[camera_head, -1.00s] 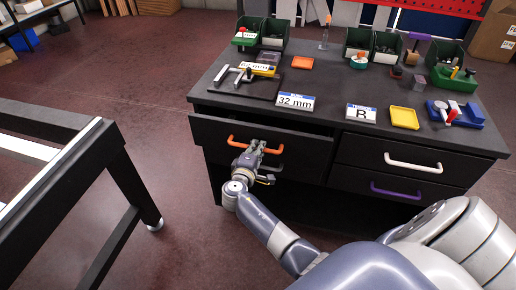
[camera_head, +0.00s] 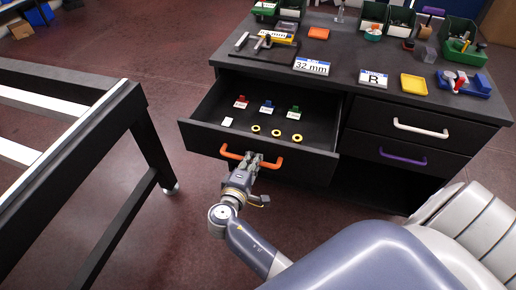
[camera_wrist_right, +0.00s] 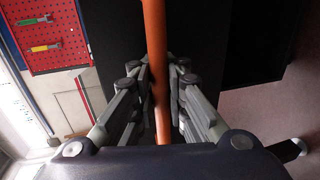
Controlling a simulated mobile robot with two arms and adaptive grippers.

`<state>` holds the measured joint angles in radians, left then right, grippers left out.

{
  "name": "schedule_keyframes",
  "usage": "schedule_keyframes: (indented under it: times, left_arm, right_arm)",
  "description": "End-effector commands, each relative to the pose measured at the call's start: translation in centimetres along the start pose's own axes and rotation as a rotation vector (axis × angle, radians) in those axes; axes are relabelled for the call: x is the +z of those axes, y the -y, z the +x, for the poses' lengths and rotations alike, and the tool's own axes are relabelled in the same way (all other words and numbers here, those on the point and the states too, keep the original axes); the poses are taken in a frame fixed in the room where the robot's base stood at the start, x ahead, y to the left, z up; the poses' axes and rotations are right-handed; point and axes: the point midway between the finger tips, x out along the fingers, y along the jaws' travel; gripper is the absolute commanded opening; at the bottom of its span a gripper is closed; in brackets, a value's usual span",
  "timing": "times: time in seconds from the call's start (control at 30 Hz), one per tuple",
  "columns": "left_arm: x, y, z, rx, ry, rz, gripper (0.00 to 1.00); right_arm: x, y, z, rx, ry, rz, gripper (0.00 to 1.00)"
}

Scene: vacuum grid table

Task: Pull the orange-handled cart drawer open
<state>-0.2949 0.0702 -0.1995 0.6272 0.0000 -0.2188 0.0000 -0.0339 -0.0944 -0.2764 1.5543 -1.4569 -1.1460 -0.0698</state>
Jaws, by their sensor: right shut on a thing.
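The cart drawer (camera_head: 285,168) at the upper left of the dark cart is pulled well out, its inside showing. Its orange handle (camera_head: 233,155) runs across the drawer front. My right gripper (camera_head: 250,162) is shut on the handle near its middle. In the right wrist view the orange handle (camera_wrist_right: 154,50) passes between the two fingers of my gripper (camera_wrist_right: 159,92). Inside the drawer lie red, blue and green small parts with labels, several yellow rings (camera_head: 276,132) and a white piece. My left gripper is not in view.
The cart top (camera_head: 340,88) carries green bins, a "32 mm" sign (camera_head: 311,66), an "R" sign and a yellow tray (camera_head: 413,84). Drawers with a white handle (camera_head: 420,128) and a purple handle (camera_head: 402,157) look shut. A dark-framed table (camera_head: 120,105) stands at left; floor lies between.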

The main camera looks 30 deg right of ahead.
Motion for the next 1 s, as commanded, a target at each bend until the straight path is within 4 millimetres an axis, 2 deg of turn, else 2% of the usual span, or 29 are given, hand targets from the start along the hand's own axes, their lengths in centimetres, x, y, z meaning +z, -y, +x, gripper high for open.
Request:
schedule_keyframes:
  times: [0.2, 0.63, 0.67, 0.7, 1.0]
  left_arm:
    - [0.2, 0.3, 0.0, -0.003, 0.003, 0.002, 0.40]
    - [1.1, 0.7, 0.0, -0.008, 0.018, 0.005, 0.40]
    - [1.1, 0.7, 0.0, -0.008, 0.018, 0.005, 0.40]
    - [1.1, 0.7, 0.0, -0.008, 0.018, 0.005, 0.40]
    - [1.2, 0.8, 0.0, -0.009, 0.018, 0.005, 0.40]
  right_arm:
    - [-0.1, 0.3, -1.7, 0.001, -0.001, 0.001, 0.00]
    - [-0.1, 0.3, -1.9, 0.002, -0.002, 0.002, 0.00]
    - [-0.1, 0.3, -1.9, 0.002, -0.002, 0.002, 0.14]
    - [-0.1, 0.3, -1.9, 0.002, -0.002, 0.002, 0.21]
    - [0.0, 0.3, -1.9, 0.001, -0.001, 0.001, 0.21]
